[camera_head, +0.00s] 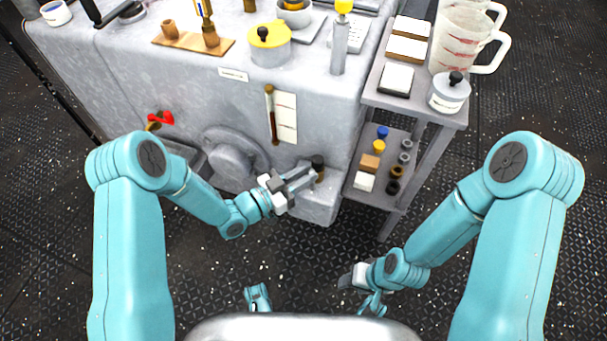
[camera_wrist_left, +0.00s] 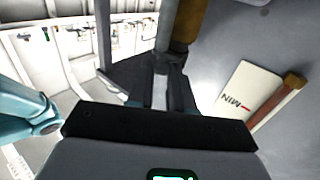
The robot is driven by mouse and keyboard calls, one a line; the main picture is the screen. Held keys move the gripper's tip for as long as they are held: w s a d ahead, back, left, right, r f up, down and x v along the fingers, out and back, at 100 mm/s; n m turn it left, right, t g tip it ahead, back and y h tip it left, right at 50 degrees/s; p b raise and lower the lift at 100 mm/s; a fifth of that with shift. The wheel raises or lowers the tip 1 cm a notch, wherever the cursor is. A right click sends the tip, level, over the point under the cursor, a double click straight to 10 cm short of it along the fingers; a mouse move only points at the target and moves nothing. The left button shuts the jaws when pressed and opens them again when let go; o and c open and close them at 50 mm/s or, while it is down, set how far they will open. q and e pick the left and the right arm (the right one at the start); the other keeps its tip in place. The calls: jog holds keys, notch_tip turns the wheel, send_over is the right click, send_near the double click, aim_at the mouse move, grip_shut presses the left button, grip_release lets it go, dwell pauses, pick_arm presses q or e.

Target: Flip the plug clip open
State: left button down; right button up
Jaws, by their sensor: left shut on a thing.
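The plug (camera_head: 318,162), a brown cylinder with a dark end, sits low on the front of the grey machine, near its right corner. It also shows in the left wrist view (camera_wrist_left: 190,25). A narrow grey bar, which looks like the plug clip (camera_wrist_left: 168,28), runs beside it. My left gripper (camera_head: 303,180) is at the plug, and in the left wrist view its fingers (camera_wrist_left: 162,78) are shut on the clip. The fingers hide the clip's lower part. My right gripper (camera_head: 350,279) is low over the floor, away from the machine; its fingers are too small to judge.
A round hub (camera_head: 232,157) and a red-handled valve (camera_head: 160,119) are left of my left gripper. A gauge strip (camera_head: 285,117) is above it. A grey shelf cart (camera_head: 415,112) with jugs and small parts stands close on the right. The floor in front is clear.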

pick_arm(q)
jog(key=shift+s+d+n+t+y, duration=0.15)
jog(key=shift+n+t+y, duration=0.35)
jog(key=shift+t, duration=0.1)
jog(key=shift+s+d+n+t+y, duration=0.1)
jog(key=shift+s+n+t+y, duration=0.05)
jog(key=shift+n+t+y, duration=0.4)
jog(key=shift+a+n+t+y, duration=0.1)
jog(key=shift+n+t+y, duration=0.25)
jog(key=shift+t+y, duration=0.1)
jog(key=c, duration=1)
grip_release()
jog(key=shift+c, duration=0.2)
jog(key=p+v, duration=0.1)
jog(key=v, duration=1.5)
jog(key=shift+s, duration=0.2)
